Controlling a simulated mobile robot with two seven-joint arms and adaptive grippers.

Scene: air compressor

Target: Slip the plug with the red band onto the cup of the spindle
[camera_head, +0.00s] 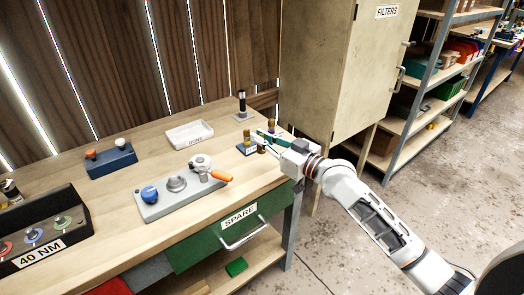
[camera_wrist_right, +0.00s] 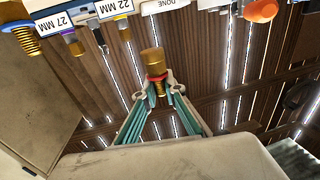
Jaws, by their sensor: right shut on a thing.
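My right gripper (camera_head: 271,141) reaches in from the right over the bench's back right part. In the right wrist view, its teal fingers (camera_wrist_right: 158,92) are shut on a brass plug (camera_wrist_right: 152,58) with a red band. The plug's wide knurled end points away from the palm. In the head view, the held plug (camera_head: 271,124) is small, close to the labelled plug rack. I cannot tell for sure which part is the spindle's cup; a grey fixture (camera_head: 150,208) with a blue knob, a round grey boss (camera_head: 176,184) and an orange-handled clamp (camera_head: 203,165) stands at the bench's middle.
The rack (camera_head: 246,147) holds other plugs; 22 MM and 27 MM labels show in the wrist view. A white tray (camera_head: 189,135), a dark upright post (camera_head: 242,104) and a blue block (camera_head: 110,160) stand behind. A 40 NM box (camera_head: 42,252) is front left. A cabinet (camera_head: 335,70) stands right.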

